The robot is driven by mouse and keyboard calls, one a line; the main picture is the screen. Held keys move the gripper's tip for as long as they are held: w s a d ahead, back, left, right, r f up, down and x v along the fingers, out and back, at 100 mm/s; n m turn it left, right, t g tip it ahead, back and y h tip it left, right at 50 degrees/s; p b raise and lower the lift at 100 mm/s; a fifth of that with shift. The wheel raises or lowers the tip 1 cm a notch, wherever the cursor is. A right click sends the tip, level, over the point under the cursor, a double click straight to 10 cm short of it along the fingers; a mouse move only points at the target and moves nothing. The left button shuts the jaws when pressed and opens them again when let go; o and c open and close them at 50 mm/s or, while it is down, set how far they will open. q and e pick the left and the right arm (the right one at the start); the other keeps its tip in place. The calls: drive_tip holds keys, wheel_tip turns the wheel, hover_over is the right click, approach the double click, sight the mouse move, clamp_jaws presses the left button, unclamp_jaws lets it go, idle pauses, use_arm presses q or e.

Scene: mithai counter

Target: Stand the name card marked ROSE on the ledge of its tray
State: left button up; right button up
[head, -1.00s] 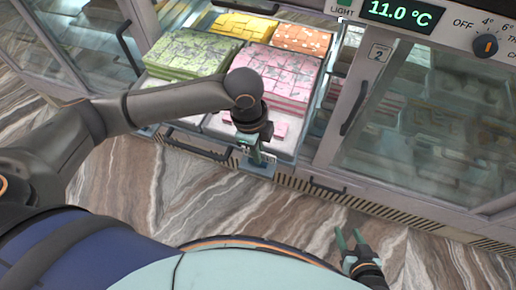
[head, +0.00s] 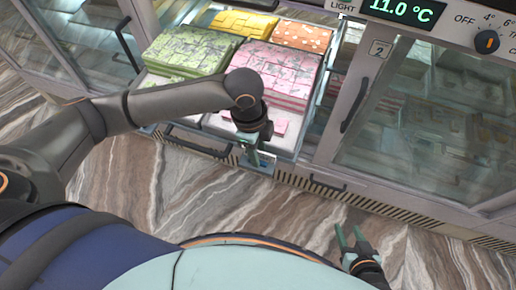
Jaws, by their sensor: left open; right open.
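The pink sweets (head: 272,70) are stacked in a tray in the pulled-out part of the counter. A small blue-grey card (head: 265,164) is at the front ledge below them. Its marking cannot be read, and my gripper partly hides it. My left gripper (head: 252,157) is open and points down at the ledge, right at the card. Whether its fingers touch the card cannot be told. My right gripper (head: 351,237) is open and empty over the floor, well to the right of and nearer than the ledge.
Green sweets (head: 185,52), yellow sweets (head: 244,24) and orange sweets (head: 301,36) sit beside and behind the pink ones. A closed glass door with a handle (head: 354,104) is to the right. A temperature display (head: 402,12) is above. The marbled floor (head: 200,200) in front is clear.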

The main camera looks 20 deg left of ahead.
use_arm(q)
wheel_tip(320, 180, up, 12)
drive_tip(key=a+p, duration=0.1)
drive_tip(key=shift+a+r, duration=0.2)
drive_tip(key=shift+a, duration=0.1)
drive_tip(key=shift+d, duration=0.1)
idle(0.4)
